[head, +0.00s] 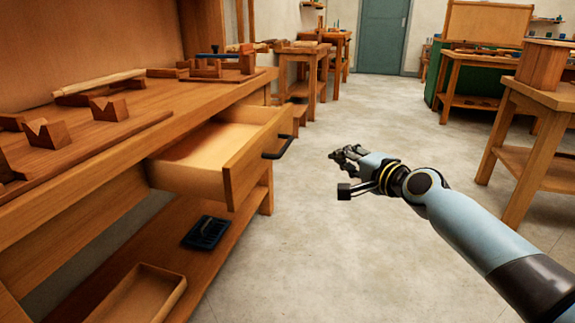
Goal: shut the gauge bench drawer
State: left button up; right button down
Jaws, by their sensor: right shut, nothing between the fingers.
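The wooden bench (75,205) runs along the left side of the head view. Its drawer (253,162) is pulled well out toward the right, and the part of its inside that shows looks empty. A dark bar handle (279,147) is on the drawer front. My right gripper (339,172) is shut and empty, to the right of the handle and apart from it over the open floor. My left gripper is not in view.
V-notched wooden blocks (48,133) and other wooden pieces lie on the bench top. A dark item (206,232) and a shallow wooden tray (140,294) are on the lower shelf. A wooden table (540,95) stands at right. The floor between is clear.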

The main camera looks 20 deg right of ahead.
pick_arm(q)
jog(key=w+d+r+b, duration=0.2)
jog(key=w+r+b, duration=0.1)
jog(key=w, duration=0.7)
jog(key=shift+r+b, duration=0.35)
jog(key=shift+b, duration=0.35)
pick_arm(e)
jog(key=a+x, duration=0.2)
jog(key=x, duration=1.1)
jog(key=shift+s+a, duration=0.15)
jog(key=shift+a, duration=0.05)
jog(key=shift+a, duration=0.1)
